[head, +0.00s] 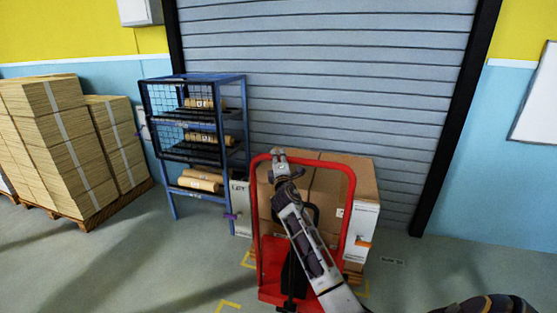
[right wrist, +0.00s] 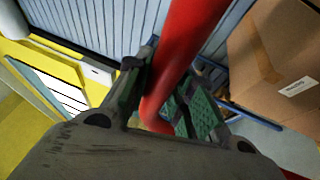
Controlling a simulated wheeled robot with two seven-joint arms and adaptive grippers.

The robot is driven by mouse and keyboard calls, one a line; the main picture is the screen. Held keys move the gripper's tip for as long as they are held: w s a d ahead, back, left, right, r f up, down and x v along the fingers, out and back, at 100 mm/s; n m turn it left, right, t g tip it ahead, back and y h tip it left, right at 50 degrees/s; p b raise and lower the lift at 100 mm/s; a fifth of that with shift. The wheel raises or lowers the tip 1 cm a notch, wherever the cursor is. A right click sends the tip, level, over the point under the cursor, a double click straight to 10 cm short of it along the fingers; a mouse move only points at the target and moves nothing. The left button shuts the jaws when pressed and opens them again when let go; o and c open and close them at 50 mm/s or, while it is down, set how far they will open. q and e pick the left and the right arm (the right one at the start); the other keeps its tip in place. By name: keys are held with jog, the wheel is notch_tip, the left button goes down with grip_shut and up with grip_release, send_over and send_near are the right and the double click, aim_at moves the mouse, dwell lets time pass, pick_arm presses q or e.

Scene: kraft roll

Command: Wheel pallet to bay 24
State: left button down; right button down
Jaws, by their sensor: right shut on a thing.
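A red push cart with a tall hooped handle (head: 349,200) stands before the shutter, its red deck (head: 272,294) low at the front. Large brown cartons (head: 330,190) with white side panels are stacked just behind the handle; a bit of wood shows under them at the right. Whether this load rests on the cart I cannot tell. My right gripper (head: 279,158) is at the top bar of the handle, left of its middle. In the right wrist view its fingers (right wrist: 168,92) close around the red tube (right wrist: 187,45). My left gripper is not in view.
A blue wire rack (head: 207,80) with wrapped rolls stands left of the cart. Stacked boards on a wooden pallet (head: 92,216) stand farther left. Yellow corner marks (head: 228,306) and a small unreadable floor label (head: 392,261) lie near the cart. Floor at the right is clear.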

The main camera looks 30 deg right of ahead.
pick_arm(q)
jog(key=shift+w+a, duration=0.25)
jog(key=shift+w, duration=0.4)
pick_arm(e)
jog(key=shift+d, duration=0.1)
